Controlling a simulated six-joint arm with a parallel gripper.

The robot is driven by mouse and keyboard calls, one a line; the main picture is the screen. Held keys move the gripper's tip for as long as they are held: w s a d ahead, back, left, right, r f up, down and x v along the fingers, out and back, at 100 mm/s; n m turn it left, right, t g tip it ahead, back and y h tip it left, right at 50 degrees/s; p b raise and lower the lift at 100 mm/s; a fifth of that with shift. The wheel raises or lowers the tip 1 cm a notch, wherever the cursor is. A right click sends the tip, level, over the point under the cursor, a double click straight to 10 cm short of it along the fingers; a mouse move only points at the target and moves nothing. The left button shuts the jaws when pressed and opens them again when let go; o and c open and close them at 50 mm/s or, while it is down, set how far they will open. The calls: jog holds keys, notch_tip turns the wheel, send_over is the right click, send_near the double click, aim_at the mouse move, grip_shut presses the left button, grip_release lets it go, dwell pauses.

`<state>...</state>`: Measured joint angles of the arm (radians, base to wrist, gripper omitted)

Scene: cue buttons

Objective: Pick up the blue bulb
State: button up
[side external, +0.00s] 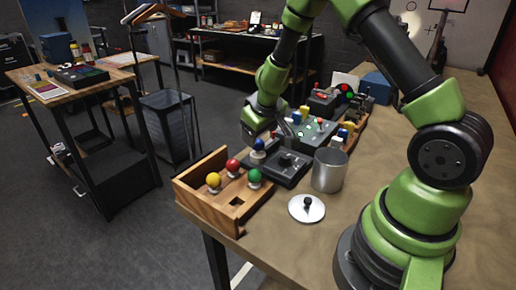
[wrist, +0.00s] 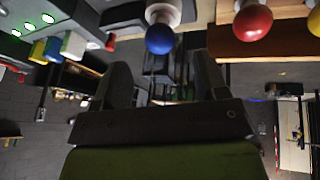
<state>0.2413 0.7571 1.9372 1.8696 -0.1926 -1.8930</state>
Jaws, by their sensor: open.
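The blue bulb (side external: 258,145) has a pale base and stands at the back end of the wooden tray (side external: 222,210), close to the black box. In the wrist view the blue bulb (wrist: 160,39) hangs inverted on its white base, just past the fingertips and between their lines. My gripper (side external: 277,132) is low over the black boxes, near the bulb in the side view. Its two dark fingers (wrist: 160,65) are apart with nothing between them. I cannot tell the exact gap to the bulb.
Red (side external: 233,165), yellow (side external: 213,180) and green (side external: 254,175) bulbs stand in the tray. A metal can (side external: 330,170) and a round lid (side external: 306,208) are to the right. A black box (side external: 288,168) and a button panel (side external: 318,130) lie close by.

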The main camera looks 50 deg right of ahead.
aim_at(259, 140)
jog(key=shift+s+x, duration=0.2)
jog(key=shift+x, duration=2.4)
jog(key=c, duration=1.1)
jog(key=shift+r, duration=0.2)
jog(key=shift+r, duration=4.8)
jog(key=shift+a, duration=0.1)
